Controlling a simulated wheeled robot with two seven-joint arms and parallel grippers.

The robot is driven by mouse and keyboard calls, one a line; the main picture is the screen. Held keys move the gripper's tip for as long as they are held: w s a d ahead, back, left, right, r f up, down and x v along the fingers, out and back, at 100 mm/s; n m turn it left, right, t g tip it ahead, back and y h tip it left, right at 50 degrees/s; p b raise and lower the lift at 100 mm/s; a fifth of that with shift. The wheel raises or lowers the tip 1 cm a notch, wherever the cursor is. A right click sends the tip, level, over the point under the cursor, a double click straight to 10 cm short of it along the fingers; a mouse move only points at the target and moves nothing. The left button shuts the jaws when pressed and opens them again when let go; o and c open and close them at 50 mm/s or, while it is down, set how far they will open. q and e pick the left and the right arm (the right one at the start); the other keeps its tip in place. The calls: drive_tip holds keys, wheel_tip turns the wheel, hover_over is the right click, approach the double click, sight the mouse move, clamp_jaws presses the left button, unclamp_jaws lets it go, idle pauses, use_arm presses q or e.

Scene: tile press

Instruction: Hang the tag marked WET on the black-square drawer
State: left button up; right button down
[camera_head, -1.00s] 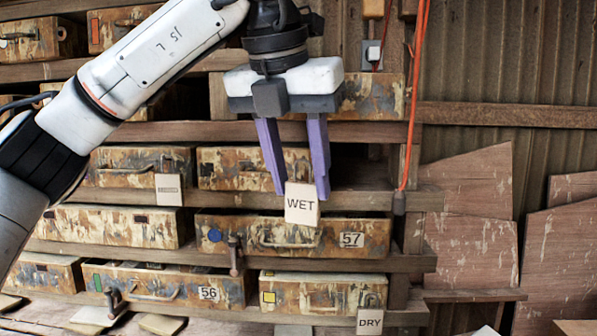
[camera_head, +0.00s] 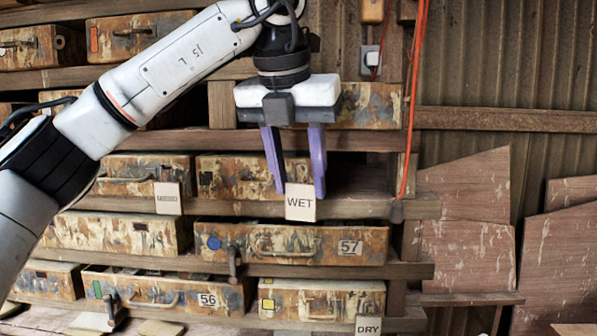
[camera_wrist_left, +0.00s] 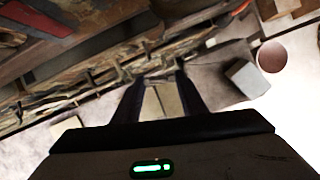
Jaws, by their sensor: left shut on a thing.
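My left gripper (camera_head: 299,188) is shut on the pale tag marked WET (camera_head: 300,205), gripping its upper part. The tag hangs upright in front of the shelves, above the drawer marked 57 (camera_head: 375,245). In the left wrist view, a pale piece (camera_wrist_left: 161,101) shows between the fingers (camera_wrist_left: 158,88). A small dark square-like mark shows on the upper middle drawer (camera_head: 235,172), partly behind my gripper, and another on the left drawer (camera_head: 90,235). My right gripper is out of view.
A tag marked DRY (camera_head: 368,326) hangs at the lower right, and another tag (camera_head: 168,198) at the left. Levers stick out by drawer 57 (camera_head: 233,262) and drawer 56 (camera_head: 111,302). A red cable (camera_head: 412,110) hangs right of the gripper; boards (camera_head: 465,240) lean beyond.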

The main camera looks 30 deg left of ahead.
sight(300, 179)
use_arm(q)
drive_tip(key=shift+w+a+f+p, duration=0.1)
drive_tip(key=shift+w+a+p, duration=0.3)
drive_tip(key=shift+w, duration=0.3)
drive_tip(key=shift+w+a+p, duration=0.3)
drive_tip(key=shift+w+p, duration=0.05)
drive_tip(key=shift+w, duration=0.3)
drive_tip(key=shift+w+a+f, duration=0.15)
drive_tip(key=shift+w+f, duration=0.25)
drive_tip(key=shift+f, duration=0.15)
